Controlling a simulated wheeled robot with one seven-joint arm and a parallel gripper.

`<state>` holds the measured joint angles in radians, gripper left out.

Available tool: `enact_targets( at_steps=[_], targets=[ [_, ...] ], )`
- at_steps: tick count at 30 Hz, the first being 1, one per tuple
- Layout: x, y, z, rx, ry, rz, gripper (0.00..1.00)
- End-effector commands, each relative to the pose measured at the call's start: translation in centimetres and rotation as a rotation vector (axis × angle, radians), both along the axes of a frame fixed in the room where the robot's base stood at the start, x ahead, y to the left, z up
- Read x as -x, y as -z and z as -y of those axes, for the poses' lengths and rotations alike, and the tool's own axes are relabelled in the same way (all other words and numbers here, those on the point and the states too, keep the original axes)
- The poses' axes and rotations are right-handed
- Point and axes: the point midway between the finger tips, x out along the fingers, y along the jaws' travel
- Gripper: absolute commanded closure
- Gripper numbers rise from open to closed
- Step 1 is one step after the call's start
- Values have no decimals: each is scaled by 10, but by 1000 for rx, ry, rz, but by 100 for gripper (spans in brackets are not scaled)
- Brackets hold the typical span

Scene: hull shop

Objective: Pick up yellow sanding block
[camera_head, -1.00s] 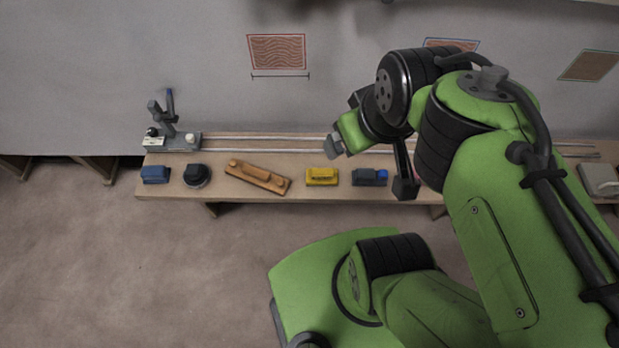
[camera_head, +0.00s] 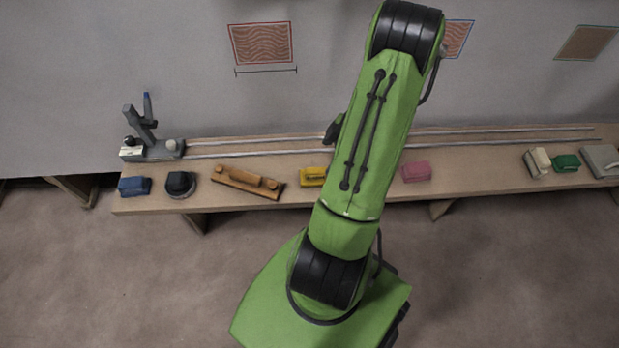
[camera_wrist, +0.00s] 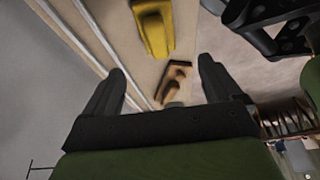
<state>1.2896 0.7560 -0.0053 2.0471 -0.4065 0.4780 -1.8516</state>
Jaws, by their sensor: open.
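The yellow sanding block (camera_head: 312,177) lies on the wooden bench in the head view, just left of my arm, which hides part of its surroundings. In the wrist view the yellow block (camera_wrist: 156,33) is near the top centre, beyond my fingertips. My gripper (camera_wrist: 160,78) is open in the wrist view, with its two dark fingers apart and nothing between them. It is apart from the block. In the head view my arm hides most of the gripper.
The bench (camera_head: 480,180) holds a long wooden sander (camera_head: 248,182), a black round tool (camera_head: 180,184), a blue block (camera_head: 134,186), a pink block (camera_head: 416,171) and a green block (camera_head: 566,162). A grey clamp-like device (camera_head: 150,140) stands at the left. Rails run along the back.

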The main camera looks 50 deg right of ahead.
Motion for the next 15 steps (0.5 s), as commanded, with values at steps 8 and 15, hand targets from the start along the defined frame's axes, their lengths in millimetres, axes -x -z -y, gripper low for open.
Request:
enact_targets(
  at_steps=[8,15],
  targets=[
    [-17,58,-16,-3,-1,-3,8],
    [-25,85,-21,-3,-1,-3,8]
  ],
)
